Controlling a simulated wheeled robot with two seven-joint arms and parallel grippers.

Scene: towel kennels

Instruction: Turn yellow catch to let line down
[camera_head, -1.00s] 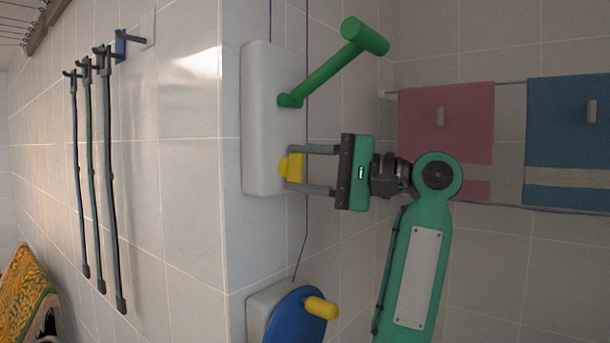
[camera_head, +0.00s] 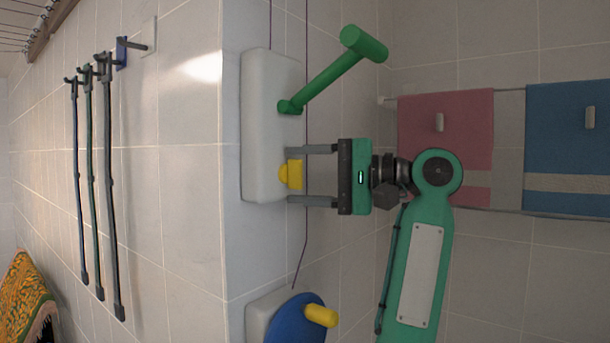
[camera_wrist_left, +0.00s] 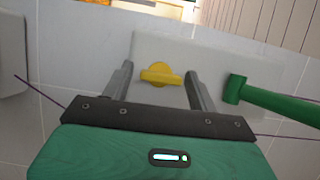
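The yellow catch (camera_head: 291,174) sits on the face of the white wall box (camera_head: 262,120). In the left wrist view the catch (camera_wrist_left: 160,74) is a round knob with a bar lying across the picture. My left gripper (camera_head: 291,175) is open, its fingers on either side of the catch. In the wrist view gaps show between the fingers (camera_wrist_left: 158,88) and the catch. A thin purple line (camera_head: 306,90) runs down beside the box toward a blue wheel (camera_head: 295,322) with a yellow knob. My right gripper is not in view.
A green handle (camera_head: 335,70) sticks out from the box above my left gripper; it also shows in the wrist view (camera_wrist_left: 270,98). Pink (camera_head: 445,130) and blue (camera_head: 567,140) towels hang at right. Several dark rods (camera_head: 108,180) hang on the left wall.

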